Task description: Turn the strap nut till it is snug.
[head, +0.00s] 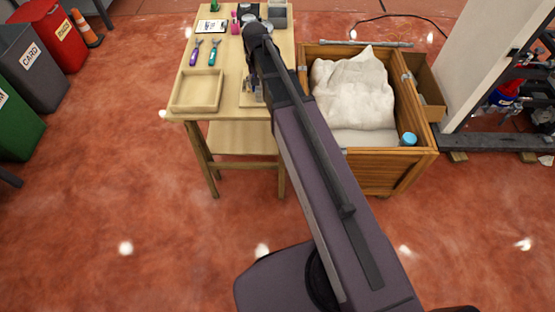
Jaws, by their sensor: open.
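The strap nut cannot be made out in the head view. My arm reaches up over the right part of the wooden table (240,133) and covers much of what lies there. My gripper cannot be made out; the dark far end of the arm hides that area. A small light wooden piece (245,99) shows at the left edge of the arm, with something grey beside it, too hidden to name.
An empty wooden tray (197,107) lies at the table's front left. Behind it are a purple tool (195,53), a teal tool (214,53) and a label card (210,26). A wooden crate (385,170) with white sheeting (353,90) stands right. Bins (30,68) stand left.

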